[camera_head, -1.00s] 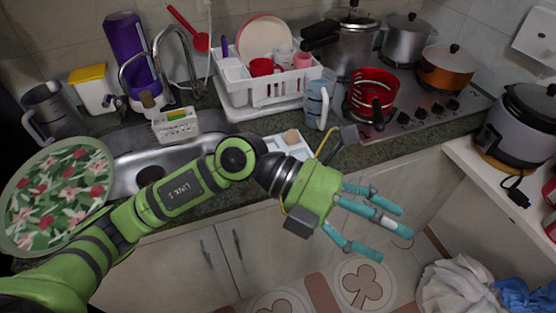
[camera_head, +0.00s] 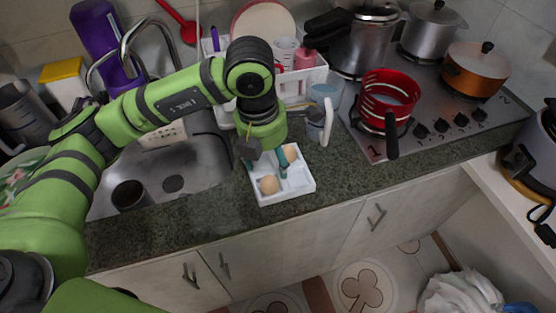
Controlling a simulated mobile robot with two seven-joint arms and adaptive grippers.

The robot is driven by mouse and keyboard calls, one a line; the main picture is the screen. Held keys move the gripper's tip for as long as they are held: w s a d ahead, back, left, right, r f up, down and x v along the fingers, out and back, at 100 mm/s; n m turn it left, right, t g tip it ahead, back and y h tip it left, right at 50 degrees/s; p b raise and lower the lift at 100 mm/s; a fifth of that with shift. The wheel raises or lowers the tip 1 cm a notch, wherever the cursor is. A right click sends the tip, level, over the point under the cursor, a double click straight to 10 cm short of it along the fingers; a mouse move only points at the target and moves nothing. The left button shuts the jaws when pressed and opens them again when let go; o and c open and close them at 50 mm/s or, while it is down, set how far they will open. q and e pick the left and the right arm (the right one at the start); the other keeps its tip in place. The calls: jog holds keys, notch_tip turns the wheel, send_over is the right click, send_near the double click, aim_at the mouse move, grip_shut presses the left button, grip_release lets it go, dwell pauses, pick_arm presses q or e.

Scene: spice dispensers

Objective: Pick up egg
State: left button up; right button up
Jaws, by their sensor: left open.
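Two brown eggs lie in a white tray (camera_head: 303,188) on the counter beside the sink. One egg (camera_head: 268,184) is at the tray's front left. The other egg (camera_head: 291,152) is at the back, partly hidden by my left gripper. My left gripper (camera_head: 281,168) points down over the tray, its teal fingers open and reaching among the eggs. I cannot tell whether a finger touches an egg. My right gripper is not in view.
A sink (camera_head: 205,168) lies left of the tray. A red pot (camera_head: 388,98) sits on the stove to the right. The counter right of the tray is free.

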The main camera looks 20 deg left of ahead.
aim_at(269, 177)
pick_arm(q)
jog(key=shift+f, duration=0.2)
jog(key=shift+s+f+p, duration=0.45)
jog(key=shift+f+p, duration=0.25)
jog(key=shift+p, duration=0.05)
jog(key=shift+s+a+f+p, duration=0.1)
jog(key=shift+a+f+p, duration=0.1)
jog(key=shift+f+p, duration=0.8)
jog(key=shift+w+d+f, duration=0.1)
jog(key=shift+w+f, duration=0.05)
jog(key=shift+f, duration=0.5)
jog(key=shift+w+f, duration=0.15)
jog(key=shift+f, duration=0.65)
jog(key=c, duration=1.2)
jog(key=shift+r, duration=0.1)
jog(key=shift+c, duration=0.3)
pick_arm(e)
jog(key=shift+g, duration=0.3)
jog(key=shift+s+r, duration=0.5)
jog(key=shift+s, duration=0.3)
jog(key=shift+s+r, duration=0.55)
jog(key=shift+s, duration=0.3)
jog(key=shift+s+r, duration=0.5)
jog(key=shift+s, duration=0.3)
